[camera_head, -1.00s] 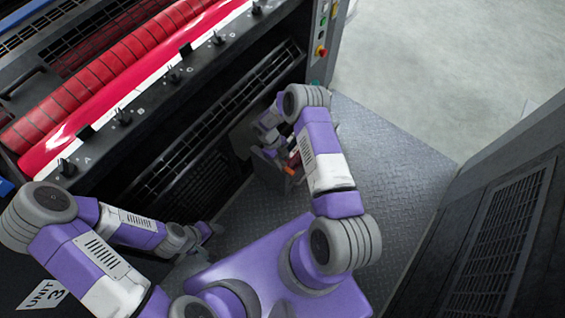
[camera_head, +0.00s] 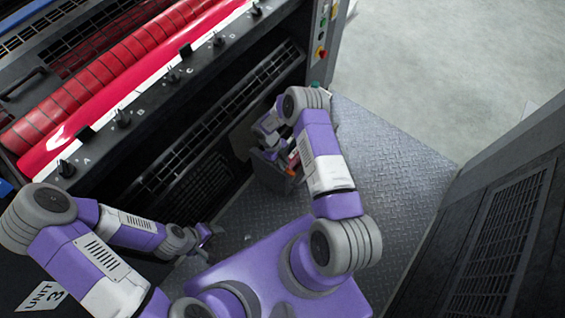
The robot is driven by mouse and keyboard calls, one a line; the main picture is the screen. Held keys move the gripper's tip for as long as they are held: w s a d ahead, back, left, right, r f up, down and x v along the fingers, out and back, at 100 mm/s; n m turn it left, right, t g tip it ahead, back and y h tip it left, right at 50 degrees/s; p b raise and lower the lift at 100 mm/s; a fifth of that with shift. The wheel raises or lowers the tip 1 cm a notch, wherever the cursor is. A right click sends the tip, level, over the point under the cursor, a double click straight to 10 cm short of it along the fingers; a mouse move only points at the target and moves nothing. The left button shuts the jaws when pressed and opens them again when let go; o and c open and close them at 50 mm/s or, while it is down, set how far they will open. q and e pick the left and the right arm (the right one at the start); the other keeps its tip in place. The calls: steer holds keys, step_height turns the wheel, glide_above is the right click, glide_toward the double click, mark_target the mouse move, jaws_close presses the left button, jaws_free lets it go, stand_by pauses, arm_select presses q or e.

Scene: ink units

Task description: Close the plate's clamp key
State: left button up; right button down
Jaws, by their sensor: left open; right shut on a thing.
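A row of small black clamp keys runs along the press's dark bar by the letters: key A (camera_head: 66,168), key B (camera_head: 122,118), key C (camera_head: 172,76) and key D (camera_head: 218,39). I cannot tell from this view which are open or closed. My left gripper (camera_head: 210,234) is open and empty, low in front of the press and well below the keys. My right gripper (camera_head: 272,137) is beside the lower press front, partly hidden by my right arm. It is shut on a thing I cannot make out.
A dark open box (camera_head: 276,178) with orange and red bits stands under my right gripper. Red rollers (camera_head: 120,70) lie behind the keys. A control post with buttons (camera_head: 321,52) stands at the press's right end. The tread-plate floor (camera_head: 400,190) is clear; a dark cabinet (camera_head: 500,240) bounds it.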

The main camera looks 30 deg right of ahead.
steer(key=n+t+h, duration=0.1)
steer(key=n, duration=0.3)
steer(key=shift+p, duration=0.35)
steer(key=n+t, duration=0.1)
steer(key=n, duration=0.2)
steer(key=n+t+h+p, duration=0.1)
steer(key=n, duration=0.1)
steer(key=shift+r+n, duration=0.1)
steer(key=shift+n, duration=0.3)
steer(key=n, duration=0.2)
steer(key=n+t+p, duration=0.1)
steer(key=n, duration=0.1)
steer(key=shift+t+h, duration=0.3)
steer(key=shift+h, duration=0.1)
steer(key=shift+n+t+p, duration=0.35)
steer(key=shift+n+t, duration=0.25)
steer(key=shift+n, duration=1.2)
steer(key=shift+n+y, duration=0.3)
steer(key=c, duration=1)
jaws_free()
steer(key=shift+c, duration=0.2)
